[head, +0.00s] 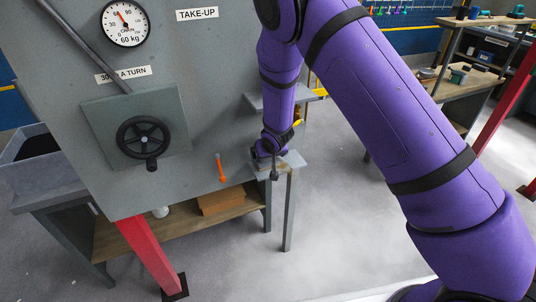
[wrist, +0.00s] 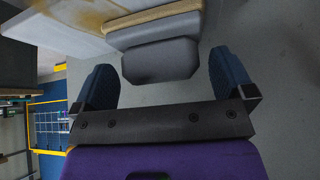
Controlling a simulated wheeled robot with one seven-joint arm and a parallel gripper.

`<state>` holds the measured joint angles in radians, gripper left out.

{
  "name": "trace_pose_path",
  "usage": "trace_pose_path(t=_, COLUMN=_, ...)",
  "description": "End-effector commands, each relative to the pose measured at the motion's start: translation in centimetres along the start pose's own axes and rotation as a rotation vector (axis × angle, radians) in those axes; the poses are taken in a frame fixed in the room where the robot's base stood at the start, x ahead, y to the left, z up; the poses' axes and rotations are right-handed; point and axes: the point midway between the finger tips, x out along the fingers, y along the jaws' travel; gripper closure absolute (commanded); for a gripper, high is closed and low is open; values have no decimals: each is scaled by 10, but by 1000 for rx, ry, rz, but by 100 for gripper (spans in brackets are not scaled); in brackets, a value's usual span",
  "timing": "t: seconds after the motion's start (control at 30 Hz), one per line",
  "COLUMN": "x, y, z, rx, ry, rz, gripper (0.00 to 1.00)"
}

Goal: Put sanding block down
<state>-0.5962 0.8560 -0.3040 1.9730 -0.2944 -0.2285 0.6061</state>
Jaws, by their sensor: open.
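The sanding block is a dark grey grip (wrist: 160,62) with a tan layer along its far side, in the upper middle of the wrist view. My gripper (wrist: 163,66) is open, with one dark blue finger on each side of the block and a visible gap at both. The tan side lies at the edge of a pale surface with a yellowish-brown patch; I cannot tell how fully it rests there. In the head view my gripper (head: 272,165) is at the small side stand (head: 291,161), and the block cannot be made out clearly there.
A large grey machine panel (head: 195,80) with a dial (head: 125,22) and black handwheel (head: 143,137) stands left of my arm. An orange-handled tool (head: 220,168) is on its face. A wooden shelf (head: 160,232) lies below. The floor right of the stand is clear.

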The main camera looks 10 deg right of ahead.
Motion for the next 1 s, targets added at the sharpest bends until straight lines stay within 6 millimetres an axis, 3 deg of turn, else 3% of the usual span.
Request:
trace_pose_path(t=0.17, x=-16, y=-1, z=-1, rx=0, ry=2, rz=-1, gripper=0)
trace_pose_path(t=0.7, x=-103, y=-1, z=-1, rx=0, ry=2, rz=-1, gripper=0)
trace_pose_path(t=1.0, x=-120, y=0, z=0, rx=-1, ry=1, rz=0, gripper=0)
